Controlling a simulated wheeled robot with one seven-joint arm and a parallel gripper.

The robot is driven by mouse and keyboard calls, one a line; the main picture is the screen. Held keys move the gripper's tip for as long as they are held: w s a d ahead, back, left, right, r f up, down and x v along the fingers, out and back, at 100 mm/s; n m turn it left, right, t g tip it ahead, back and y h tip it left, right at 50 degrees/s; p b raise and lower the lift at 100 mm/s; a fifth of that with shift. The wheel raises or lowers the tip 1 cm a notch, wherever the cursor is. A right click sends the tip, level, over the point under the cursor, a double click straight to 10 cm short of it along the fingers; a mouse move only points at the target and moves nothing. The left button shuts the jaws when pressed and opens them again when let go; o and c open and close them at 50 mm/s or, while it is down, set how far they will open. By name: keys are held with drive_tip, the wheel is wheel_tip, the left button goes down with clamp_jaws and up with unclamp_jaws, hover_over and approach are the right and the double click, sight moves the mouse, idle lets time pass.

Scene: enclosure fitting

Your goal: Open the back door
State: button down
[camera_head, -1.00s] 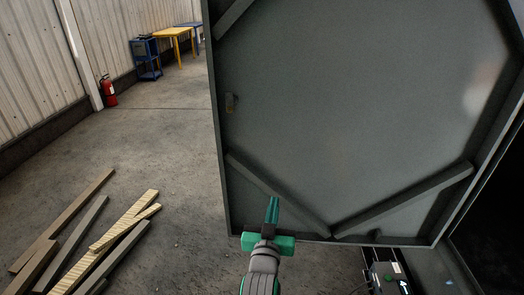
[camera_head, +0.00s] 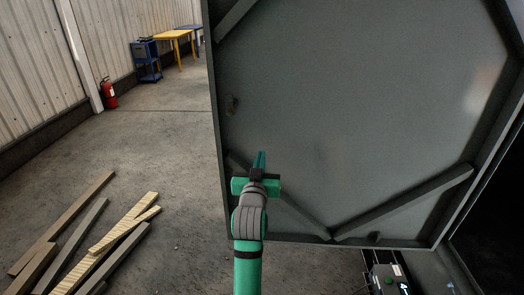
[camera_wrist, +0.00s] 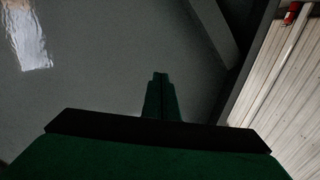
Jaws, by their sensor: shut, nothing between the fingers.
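The back door (camera_head: 370,110) is a large grey panel with diagonal braces along its inner face. It stands swung out, with its free edge at the left and the dark enclosure opening at the right. A small latch piece (camera_head: 231,104) sits near its left edge. My gripper (camera_head: 260,158) is green, shut and empty. It is in front of the door's lower left part, over the lower left brace; I cannot tell whether it touches. In the wrist view the shut fingers (camera_wrist: 160,82) point at the grey door face (camera_wrist: 110,60), with a brace and the door's edge to the right.
Several wooden planks (camera_head: 125,222) lie on the floor at the left. A red fire extinguisher (camera_head: 108,92), a blue cart (camera_head: 146,60) and a yellow table (camera_head: 178,42) stand farther back. A small box (camera_head: 388,276) is below the door.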

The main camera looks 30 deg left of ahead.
sight(264, 144)
drive_tip(key=x, duration=0.4)
drive_tip(key=shift+w+a, duration=0.2)
drive_tip(key=shift+a, duration=0.15)
drive_tip(key=shift+w+d, duration=0.1)
drive_tip(key=shift+w, duration=0.35)
